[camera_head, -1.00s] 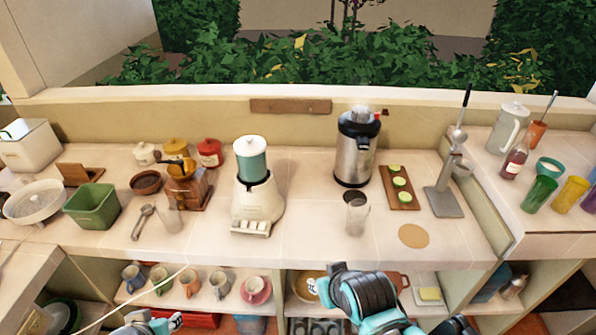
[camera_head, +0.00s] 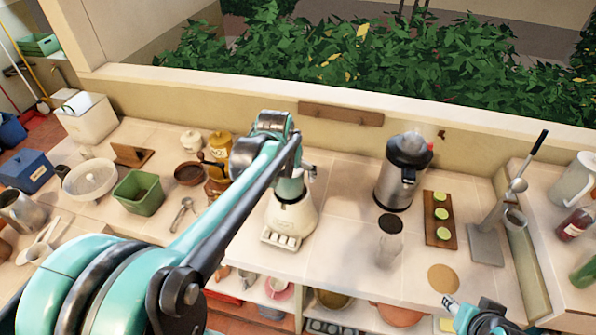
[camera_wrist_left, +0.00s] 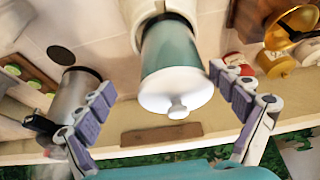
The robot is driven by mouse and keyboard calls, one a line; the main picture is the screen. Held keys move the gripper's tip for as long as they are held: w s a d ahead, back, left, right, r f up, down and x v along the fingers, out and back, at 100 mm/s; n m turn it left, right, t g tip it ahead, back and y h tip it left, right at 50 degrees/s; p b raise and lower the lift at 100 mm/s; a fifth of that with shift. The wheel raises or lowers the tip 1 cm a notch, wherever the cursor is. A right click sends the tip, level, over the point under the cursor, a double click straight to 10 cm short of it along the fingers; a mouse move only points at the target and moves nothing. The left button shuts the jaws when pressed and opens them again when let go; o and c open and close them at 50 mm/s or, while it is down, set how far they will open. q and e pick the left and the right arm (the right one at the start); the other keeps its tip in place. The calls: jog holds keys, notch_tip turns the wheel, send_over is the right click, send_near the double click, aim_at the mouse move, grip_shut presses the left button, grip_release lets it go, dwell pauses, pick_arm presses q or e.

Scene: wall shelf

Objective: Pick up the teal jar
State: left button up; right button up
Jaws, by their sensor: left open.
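The teal jar (camera_wrist_left: 170,52) has a white knobbed lid (camera_wrist_left: 176,93) and sits on the cream blender base (camera_head: 290,218). In the head view my left arm hides most of the jar; a small teal part (camera_head: 289,187) shows above the base. My left gripper (camera_wrist_left: 160,80) is open and empty, its grey-purple fingers on either side of the jar in the left wrist view, with visible gaps. I cannot tell how far in depth the fingers are from it. Part of my right arm's end (camera_head: 480,318) shows at the lower right of the head view; its fingers are unclear.
A steel urn (camera_head: 401,172) and a clear glass (camera_head: 388,249) stand right of the blender. A board with green slices (camera_head: 440,219) lies beyond. Yellow canister (camera_head: 220,146), green bin (camera_head: 139,193) and spoons (camera_head: 181,215) lie left. A wall ledge runs behind.

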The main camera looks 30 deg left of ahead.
pick_arm(q)
jog(key=shift+w+a, duration=0.2)
jog(key=shift+w, duration=0.05)
jog(key=x, duration=0.2)
jog(key=b+x, duration=0.1)
jog(key=x, duration=0.2)
jog(key=a+b+x, duration=0.1)
jog(key=x, duration=0.1)
jog(key=shift+w+f, duration=0.1)
jog(key=shift+f, duration=0.25)
jog(key=c, duration=1.5)
